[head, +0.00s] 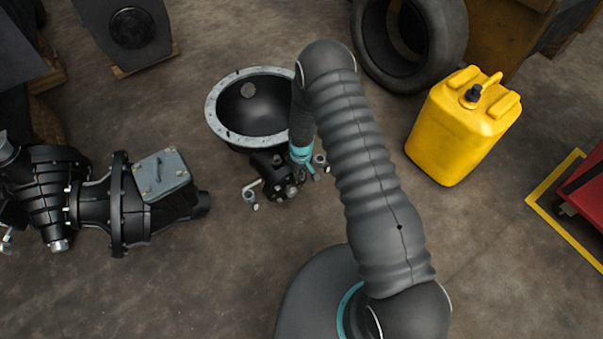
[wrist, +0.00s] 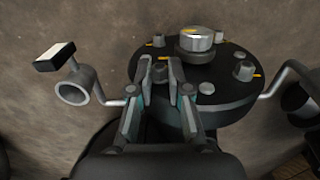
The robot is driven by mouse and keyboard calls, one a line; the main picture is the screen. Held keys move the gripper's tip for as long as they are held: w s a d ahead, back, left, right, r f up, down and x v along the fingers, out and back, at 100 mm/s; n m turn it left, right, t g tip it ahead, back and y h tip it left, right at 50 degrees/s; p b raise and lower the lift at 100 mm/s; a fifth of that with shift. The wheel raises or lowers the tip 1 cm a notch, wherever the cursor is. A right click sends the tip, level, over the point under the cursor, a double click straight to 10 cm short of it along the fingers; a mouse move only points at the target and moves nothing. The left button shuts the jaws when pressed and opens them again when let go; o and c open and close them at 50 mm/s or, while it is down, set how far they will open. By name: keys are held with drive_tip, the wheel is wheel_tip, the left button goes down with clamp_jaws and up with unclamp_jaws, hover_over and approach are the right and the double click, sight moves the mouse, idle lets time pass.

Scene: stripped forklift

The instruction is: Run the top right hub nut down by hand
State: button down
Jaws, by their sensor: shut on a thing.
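The hub is a dark round flange (wrist: 225,97) with a silver centre cap (wrist: 196,39), seen close up in the wrist view. Nuts or studs stand around its face, one on the right (wrist: 243,71) and one at the upper left (wrist: 159,41), some with yellow marks. My gripper (wrist: 160,70) is shut on a small dark hub nut (wrist: 160,75) at the flange's left edge in the wrist view. The fingers hide the nut's lower part, and its seating cannot be told. In the head view the hub (head: 272,174) is partly behind my arm.
Bent rods with a ring (wrist: 75,91) reach out beside the hub; a dark block (wrist: 54,57) is at the left one. A bowl-shaped housing (head: 216,118) stands behind the hub. A gearbox (head: 118,205) lies left; a yellow canister (head: 455,135) and tyre (head: 445,30) stand right.

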drive_tip(key=c, duration=1.9)
unclamp_jaws()
drive_tip(key=shift+s+a, duration=0.15)
drive_tip(key=shift+a, duration=0.25)
drive_tip(key=o, duration=1.1)
drive_tip(key=shift+a, duration=0.1)
drive_tip(key=shift+c, duration=0.2)
drive_tip(key=shift+d, duration=0.3)
wheel_tip(320, 180, up, 12)
drive_tip(key=shift+w+d, duration=0.2)
drive_tip(key=s+d+r+m+t, duration=0.2)
drive_tip(key=s+d+r, duration=0.3)
drive_tip(key=s+r, duration=0.4)
drive_tip(key=s+d+r+m+t, duration=0.2)
drive_tip(key=s+d+r, duration=0.4)
drive_tip(key=r, duration=1.4)
drive_tip(key=s+d+r+m+t, duration=0.1)
drive_tip(key=s+d+r, duration=0.4)
drive_tip(key=s+r, duration=0.8)
drive_tip(key=shift+s+d+r+m+t, duration=0.2)
drive_tip(key=shift+r+m+t, duration=0.2)
drive_tip(key=shift+r+m, duration=0.5)
